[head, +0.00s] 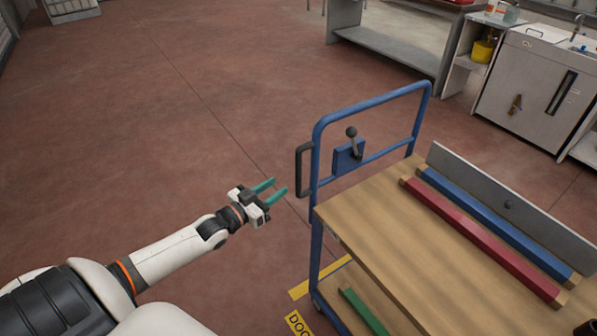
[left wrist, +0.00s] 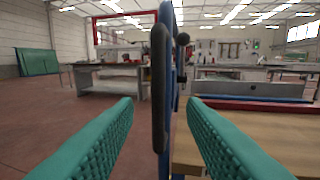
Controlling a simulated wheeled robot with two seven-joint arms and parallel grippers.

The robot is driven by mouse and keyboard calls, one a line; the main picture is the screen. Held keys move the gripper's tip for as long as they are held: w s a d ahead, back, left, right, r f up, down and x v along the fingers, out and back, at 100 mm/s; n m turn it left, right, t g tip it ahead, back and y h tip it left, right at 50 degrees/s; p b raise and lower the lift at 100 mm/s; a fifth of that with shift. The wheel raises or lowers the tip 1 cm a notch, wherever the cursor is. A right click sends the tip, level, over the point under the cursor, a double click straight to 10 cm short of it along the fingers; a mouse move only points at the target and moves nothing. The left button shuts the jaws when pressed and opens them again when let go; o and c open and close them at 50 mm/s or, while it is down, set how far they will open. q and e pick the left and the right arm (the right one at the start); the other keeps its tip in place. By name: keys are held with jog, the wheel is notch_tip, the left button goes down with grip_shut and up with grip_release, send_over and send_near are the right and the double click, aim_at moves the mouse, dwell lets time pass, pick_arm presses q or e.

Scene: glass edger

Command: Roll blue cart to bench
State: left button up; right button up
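The blue cart (head: 318,225) stands at the right of the head view, with a blue tube frame, wooden decks and a black grip handle (head: 303,170) on its near-left upright. My left gripper (head: 275,191) is open, with green fingers, a little left of the black handle and apart from it. In the left wrist view the black handle (left wrist: 159,90) stands upright ahead, between the two open fingers (left wrist: 160,125) in the picture. A grey bench (head: 385,45) stands at the back of the head view. My right gripper is not in view.
A red bar (head: 480,235) and a blue bar (head: 495,222) lie on the cart's top deck; a green bar (head: 362,310) lies on the lower one. A lever (head: 353,140) sits on the frame. A white cabinet (head: 530,85) stands back right. The red floor at left is clear.

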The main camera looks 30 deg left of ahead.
aim_at(299, 172)
pick_arm(q)
jog(key=w, duration=0.3)
jog(key=w+d, duration=0.1)
jog(key=w, duration=0.5)
jog(key=shift+w+d+f, duration=0.15)
jog(key=shift+w+d, duration=0.2)
grip_shut()
